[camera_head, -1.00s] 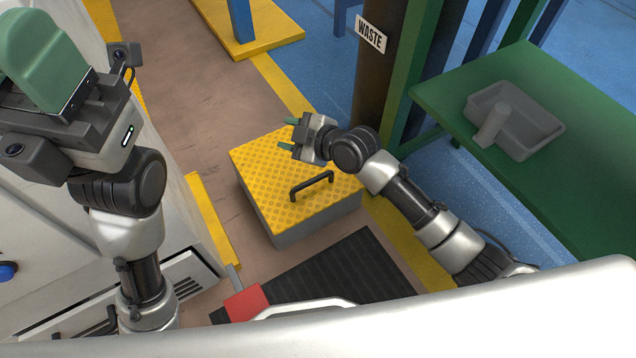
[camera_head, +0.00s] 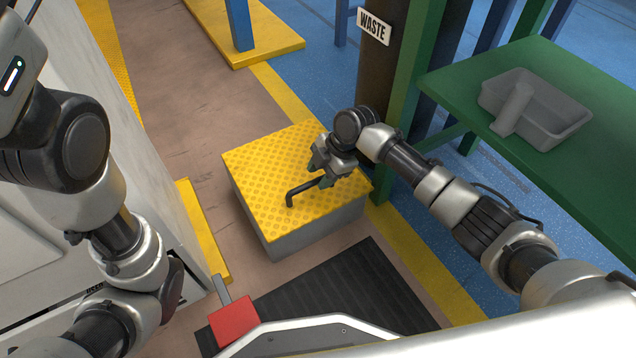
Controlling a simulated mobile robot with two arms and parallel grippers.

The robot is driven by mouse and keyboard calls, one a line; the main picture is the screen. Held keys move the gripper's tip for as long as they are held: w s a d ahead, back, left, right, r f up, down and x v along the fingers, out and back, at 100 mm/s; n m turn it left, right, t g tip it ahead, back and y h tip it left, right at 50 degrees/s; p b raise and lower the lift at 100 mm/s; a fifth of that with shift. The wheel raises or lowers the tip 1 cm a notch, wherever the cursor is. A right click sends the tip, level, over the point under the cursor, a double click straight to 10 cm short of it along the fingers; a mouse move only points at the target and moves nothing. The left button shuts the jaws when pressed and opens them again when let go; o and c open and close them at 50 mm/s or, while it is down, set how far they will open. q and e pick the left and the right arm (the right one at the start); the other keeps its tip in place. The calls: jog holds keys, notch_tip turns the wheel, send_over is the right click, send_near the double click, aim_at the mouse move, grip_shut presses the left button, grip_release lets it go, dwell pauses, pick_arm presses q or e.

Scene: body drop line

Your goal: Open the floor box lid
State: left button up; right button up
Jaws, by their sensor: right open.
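The floor box (camera_head: 305,234) is a grey box on the floor in the middle of the view. Its yellow studded lid (camera_head: 262,172) lies flat and closed on top. A black bar handle (camera_head: 291,197) stands on the lid. My right gripper (camera_head: 322,176) is open and points down at the right end of the handle, which it partly hides. I cannot tell whether the fingers touch the handle. Of my left arm, only links show at the left edge; its fingers are out of the frame.
A green table (camera_head: 450,82) with a grey tray (camera_head: 550,137) stands at the right, beside a dark post with a WASTE sign (camera_head: 373,26). A black ribbed mat (camera_head: 345,290) lies in front of the box. A white cabinet (camera_head: 150,190) stands at the left.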

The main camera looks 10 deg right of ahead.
jog(key=shift+b+x, duration=0.3)
jog(key=shift+x, duration=0.55)
grip_shut()
jog(key=shift+r, duration=0.1)
